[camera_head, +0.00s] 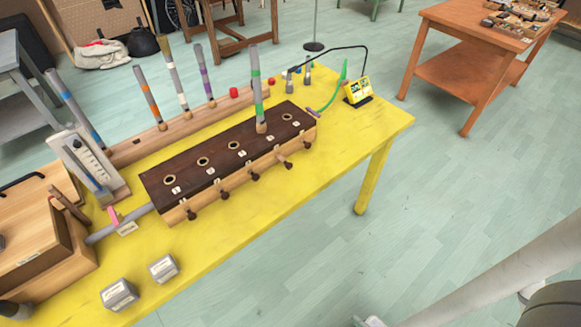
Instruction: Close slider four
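A long wind-chest with a dark brown top (215,168) and a pale wooden front lies across the yellow table. Several dark-knobbed sliders stick out of its front. The fourth slider from the left (284,162) stands out farther than the others, with a length of pale rod showing behind its knob. A grey pipe with green bands (257,90) stands upright in the fourth hole from the left; the other holes are empty. My gripper is not clearly in view; only a pale arm link shows at the lower right.
The yellow table (345,150) has bare room in front of the chest. Two grey weights (163,268) lie at its front left. A wooden box (38,245) and a gauge (92,162) stand at left. Banded pipes (175,80) stand behind. A small yellow display (357,90) stands at right.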

